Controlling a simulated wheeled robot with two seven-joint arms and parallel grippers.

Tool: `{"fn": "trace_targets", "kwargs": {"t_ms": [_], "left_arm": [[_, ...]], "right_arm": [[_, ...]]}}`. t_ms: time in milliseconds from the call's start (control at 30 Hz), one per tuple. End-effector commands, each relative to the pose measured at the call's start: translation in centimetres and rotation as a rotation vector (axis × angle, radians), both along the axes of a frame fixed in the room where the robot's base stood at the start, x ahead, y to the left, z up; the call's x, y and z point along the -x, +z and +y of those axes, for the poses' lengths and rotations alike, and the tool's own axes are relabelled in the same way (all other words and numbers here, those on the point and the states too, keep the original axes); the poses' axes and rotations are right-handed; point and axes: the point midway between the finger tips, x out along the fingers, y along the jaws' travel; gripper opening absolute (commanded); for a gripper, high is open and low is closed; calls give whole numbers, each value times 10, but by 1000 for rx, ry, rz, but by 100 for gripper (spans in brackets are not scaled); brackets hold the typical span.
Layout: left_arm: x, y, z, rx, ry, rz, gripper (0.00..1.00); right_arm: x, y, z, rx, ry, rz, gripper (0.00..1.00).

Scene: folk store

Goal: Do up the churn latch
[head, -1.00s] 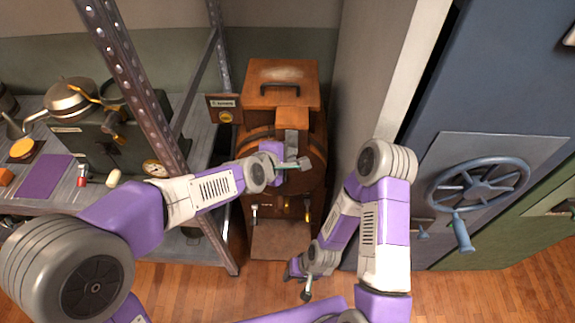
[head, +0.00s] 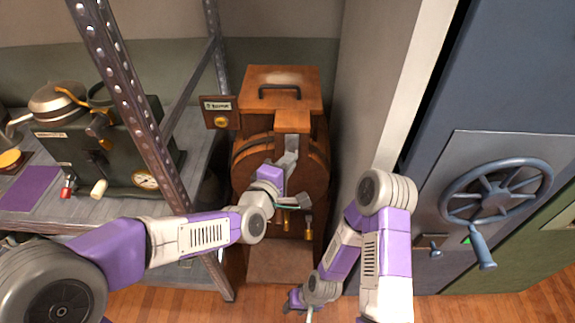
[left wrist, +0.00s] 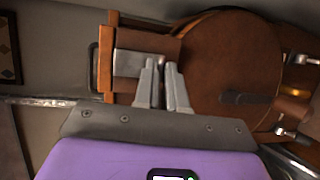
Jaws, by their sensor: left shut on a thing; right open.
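The wooden churn (head: 312,92) stands upright against the wall, its round drum (head: 318,168) facing me. The grey metal churn latch (head: 292,143) hangs from a wooden block at the drum's top; it also shows in the left wrist view (left wrist: 128,63). My left gripper (head: 284,165) is at the latch, in front of the drum. In the left wrist view its two fingers (left wrist: 163,66) are close together at the latch's end, shut on it; the gripped part is mostly hidden. My right gripper (head: 298,299) hangs low near the floor, open, away from the churn, its fingers hard to make out.
A metal shelf post (head: 142,110) rises left of the churn, by a shelf with a green machine (head: 108,150). A small wooden sign with a yellow button (head: 221,122) sits beside the churn. A blue safe door with a handwheel (head: 497,192) is at right.

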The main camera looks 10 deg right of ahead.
Motion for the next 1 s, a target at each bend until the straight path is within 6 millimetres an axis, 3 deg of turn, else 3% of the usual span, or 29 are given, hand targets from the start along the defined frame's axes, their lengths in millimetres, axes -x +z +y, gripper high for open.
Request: {"fn": "trace_targets", "kwargs": {"t_ms": [367,400,567,867,1000], "left_arm": [[0,-5,0,-3,0,7,0],[0,-5,0,-3,0,7,13],[0,-3,0,-2,0,4,34],[1,-1,1,0,1,-1,34],[12,3,11,1,2,-2,34]], "right_arm": [[0,0,0,0,0,0,43],[0,0,0,0,0,0,43],[0,0,0,0,0,0,43],[0,0,0,0,0,0,43],[0,3,0,0,0,0,43]]}}
